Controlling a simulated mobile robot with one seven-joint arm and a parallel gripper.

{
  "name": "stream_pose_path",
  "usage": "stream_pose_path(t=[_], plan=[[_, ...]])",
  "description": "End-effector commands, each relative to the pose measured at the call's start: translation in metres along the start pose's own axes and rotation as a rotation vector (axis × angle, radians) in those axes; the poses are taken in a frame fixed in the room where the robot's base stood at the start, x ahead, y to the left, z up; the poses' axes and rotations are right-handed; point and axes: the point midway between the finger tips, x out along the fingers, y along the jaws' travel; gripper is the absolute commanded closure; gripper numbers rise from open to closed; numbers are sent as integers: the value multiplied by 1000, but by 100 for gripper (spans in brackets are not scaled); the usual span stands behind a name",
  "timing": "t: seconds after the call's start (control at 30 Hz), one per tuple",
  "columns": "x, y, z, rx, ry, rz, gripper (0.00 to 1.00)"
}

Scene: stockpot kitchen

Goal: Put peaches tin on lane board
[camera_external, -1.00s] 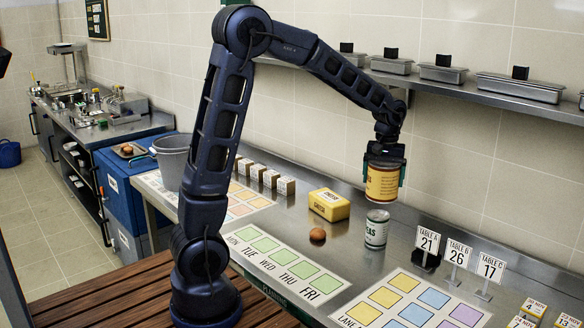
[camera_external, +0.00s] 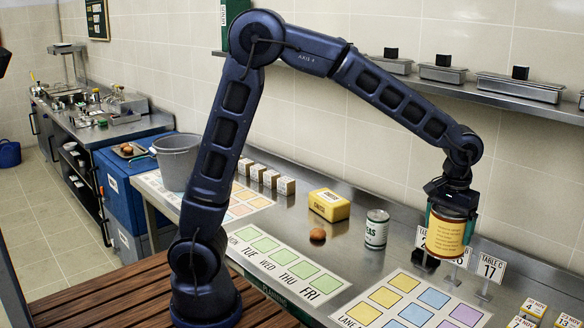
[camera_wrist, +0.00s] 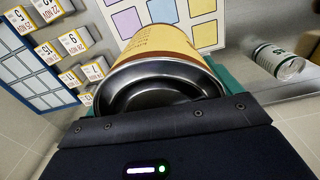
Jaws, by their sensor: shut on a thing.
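My gripper (camera_external: 448,212) is shut on a yellow-orange labelled tin (camera_external: 445,235), held upright in the air in front of the table signs. In the wrist view the tin (camera_wrist: 160,75) shows its metal end close to the camera, with green fingers at its sides. Its label text is too small to read, so I cannot confirm that it says peaches. The lane board (camera_external: 353,318), white with yellow, blue and purple squares, lies on the counter below and in front of the tin. It also shows in the wrist view (camera_wrist: 112,14), beyond the tin.
A green-and-white tin (camera_external: 376,230) stands left of the held tin. A yellow block (camera_external: 329,205) and an egg (camera_external: 317,235) are further left. Table signs (camera_external: 490,268) stand behind the board; small dated boxes (camera_external: 533,308) are to its right.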

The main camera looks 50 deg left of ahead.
Motion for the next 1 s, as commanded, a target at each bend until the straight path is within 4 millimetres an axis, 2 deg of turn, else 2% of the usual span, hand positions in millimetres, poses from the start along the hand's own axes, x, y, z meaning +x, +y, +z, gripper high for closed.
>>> stream_pose_path(t=[0.1, 0.2, 0.33, 0.43, 1.0], plan=[[-1, 22, 16, 49, 1, 2, 65], [-1, 32, 25, 74, 0, 2, 65], [2, 39, 30, 90, -1, 2, 65], [12, 41, 31, 93, -1, 1, 65], [118, 40, 32, 91, -2, 0, 65]])
